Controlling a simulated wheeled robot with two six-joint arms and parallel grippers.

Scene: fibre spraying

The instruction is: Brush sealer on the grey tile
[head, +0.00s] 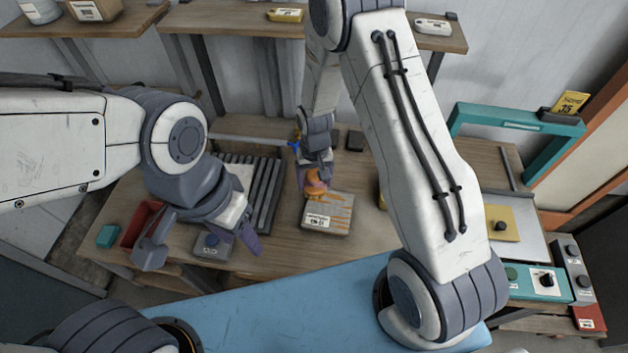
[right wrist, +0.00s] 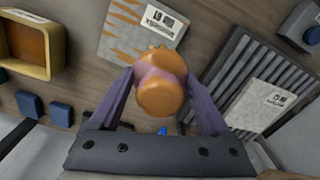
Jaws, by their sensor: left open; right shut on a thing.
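The grey tile (head: 326,222) lies on the wooden bench, with diagonal orange stripes and a white label. It also shows at the top of the right wrist view (right wrist: 118,45). My right gripper (head: 315,180) is shut on an orange, rounded brush-like tool (head: 316,184), which appears between the purple fingers in the right wrist view (right wrist: 160,92). The tool is at the tile's far edge; its working end is hidden, so I cannot tell whether it touches. My left gripper (head: 203,246) is open and empty over the bench's front left part.
A ribbed dark rack (head: 265,195) stands left of the tile, a red bin (head: 138,224) further left. A yellow tray (right wrist: 42,72) shows in the right wrist view. A teal frame (head: 540,128) and control boxes (head: 540,283) are at the right. A blue surface (head: 270,315) lies in front.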

